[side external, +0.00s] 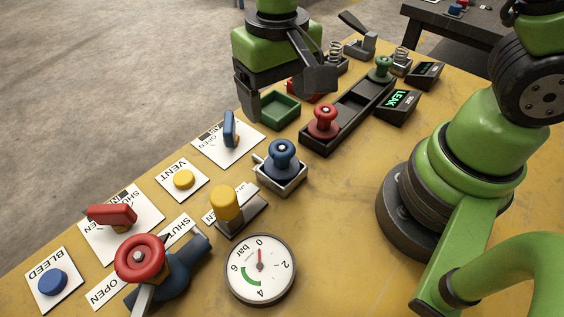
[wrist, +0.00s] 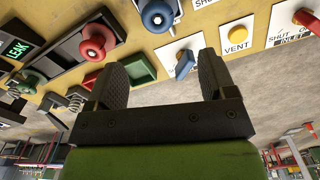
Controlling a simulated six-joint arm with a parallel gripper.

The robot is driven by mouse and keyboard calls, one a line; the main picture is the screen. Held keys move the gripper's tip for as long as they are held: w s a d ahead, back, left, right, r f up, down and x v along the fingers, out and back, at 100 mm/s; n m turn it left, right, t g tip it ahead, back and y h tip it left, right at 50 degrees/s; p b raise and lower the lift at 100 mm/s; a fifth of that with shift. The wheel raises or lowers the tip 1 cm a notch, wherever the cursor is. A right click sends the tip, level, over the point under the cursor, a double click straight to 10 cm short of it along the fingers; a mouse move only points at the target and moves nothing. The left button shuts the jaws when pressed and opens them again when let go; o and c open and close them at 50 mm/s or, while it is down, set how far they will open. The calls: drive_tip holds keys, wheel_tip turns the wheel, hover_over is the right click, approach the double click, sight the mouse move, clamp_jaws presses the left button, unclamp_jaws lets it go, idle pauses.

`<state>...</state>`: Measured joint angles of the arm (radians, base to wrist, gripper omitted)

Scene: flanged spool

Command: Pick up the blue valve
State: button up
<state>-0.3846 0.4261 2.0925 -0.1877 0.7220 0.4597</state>
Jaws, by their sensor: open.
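The blue valve (side external: 282,155) is a flanged spool with a round knob top. It stands upright in a small square metal holder (side external: 280,182) near the middle of the panel. In the wrist view the blue valve (wrist: 157,14) shows at the top edge, partly cut off. My gripper (side external: 285,92) is open and empty, above the panel near a green tray, behind the blue valve and apart from it. In the wrist view the two fingers of my gripper (wrist: 160,78) are spread wide with nothing between them.
A red spool (side external: 323,121) and a green spool (side external: 381,68) stand in a dark rack (side external: 350,115). The green tray (side external: 280,110) lies below my gripper. A blue lever (side external: 229,128), yellow knob (side external: 226,203), red handwheel (side external: 140,257) and gauge (side external: 260,269) are nearby.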

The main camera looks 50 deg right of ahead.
hover_over(282, 147)
drive_tip(key=f, duration=0.4)
drive_tip(key=shift+w+f, duration=0.15)
drive_tip(key=shift+w, duration=0.15)
drive_tip(key=f, duration=0.5)
drive_tip(key=shift+s, duration=0.3)
clamp_jaws()
